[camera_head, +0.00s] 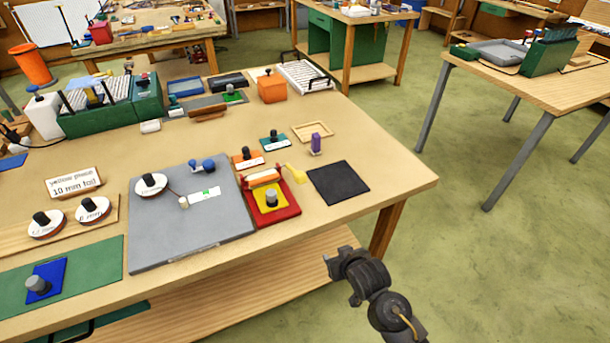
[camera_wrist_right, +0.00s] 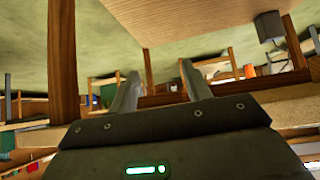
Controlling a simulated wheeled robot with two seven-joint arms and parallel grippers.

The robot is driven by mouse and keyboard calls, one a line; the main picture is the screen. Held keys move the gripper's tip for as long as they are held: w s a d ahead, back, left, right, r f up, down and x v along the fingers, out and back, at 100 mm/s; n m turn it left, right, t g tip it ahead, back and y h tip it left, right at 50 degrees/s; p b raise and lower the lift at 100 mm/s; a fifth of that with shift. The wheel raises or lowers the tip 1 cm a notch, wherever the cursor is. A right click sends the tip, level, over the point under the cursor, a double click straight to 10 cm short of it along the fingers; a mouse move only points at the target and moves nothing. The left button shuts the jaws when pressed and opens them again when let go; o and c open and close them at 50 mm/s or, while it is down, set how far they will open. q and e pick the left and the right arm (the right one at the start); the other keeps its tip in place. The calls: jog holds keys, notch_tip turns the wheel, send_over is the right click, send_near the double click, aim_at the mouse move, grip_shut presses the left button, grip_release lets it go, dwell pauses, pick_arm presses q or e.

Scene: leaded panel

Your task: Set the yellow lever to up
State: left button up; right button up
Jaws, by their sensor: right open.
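A yellow lever (camera_head: 294,174) sticks out at the back right of a small red press (camera_head: 286,211) near the table's right end. It looks low and slanted; its exact setting is hard to tell. My right gripper (camera_head: 342,272) is off the table's front edge, to the right of and nearer than the press, apart from the lever. In the right wrist view its two fingers (camera_wrist_right: 161,88) are spread with nothing between them. My left gripper is not in view.
A grey board (camera_head: 222,221) lies left of the press, and a black mat (camera_head: 339,182) right of it. A purple block (camera_head: 316,143) and a small wooden frame (camera_head: 313,132) stand behind. The worktable's (camera_head: 395,174) right corner is bare.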

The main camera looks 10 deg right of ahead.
jog(key=w+a+r+t+y+p, duration=0.1)
jog(key=w+a+r, duration=0.1)
jog(key=r, duration=0.5)
jog(key=w+a+r+t, duration=0.1)
jog(key=w+r, duration=0.1)
jog(key=r, duration=0.4)
jog(key=t+y, duration=0.1)
jog(key=t, duration=0.1)
send_near(297, 174)
jog(key=w+f, duration=0.1)
jog(key=shift+n, duration=0.4)
jog(key=p+x, duration=0.1)
jog(key=x, duration=0.5)
jog(key=p+x, duration=0.1)
jog(key=x, duration=0.2)
jog(key=shift+w+d+f+p, duration=0.2)
jog(key=shift+w+f+p, duration=0.05)
jog(key=shift+f+p, duration=0.05)
jog(key=shift+w+a+f, duration=0.2)
jog(key=shift+w+f, duration=0.15)
jog(key=shift+w, duration=0.3)
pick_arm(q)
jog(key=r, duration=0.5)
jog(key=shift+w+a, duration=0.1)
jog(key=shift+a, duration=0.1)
pick_arm(e)
grip_shut()
